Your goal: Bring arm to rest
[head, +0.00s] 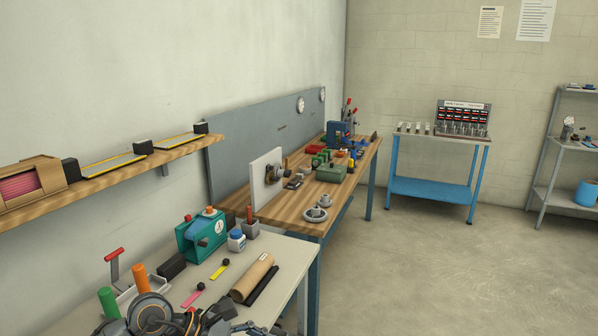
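Dark grey, rounded arm parts of mine show at the bottom left of the head view, over the near edge of the light workbench (285,262). Small jointed dark pieces at the bottom edge look like part of my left gripper (250,328). The frame cuts them off, so I cannot tell whether it is open or shut, and I see nothing held in it. My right gripper is not in view.
On the workbench are a teal machine (203,235), a brown roll (252,277), a green cylinder (108,303) and an orange cylinder (140,279). A wall shelf (110,178) hangs above. A cluttered wooden table (290,205) stands beyond. The floor at right is clear.

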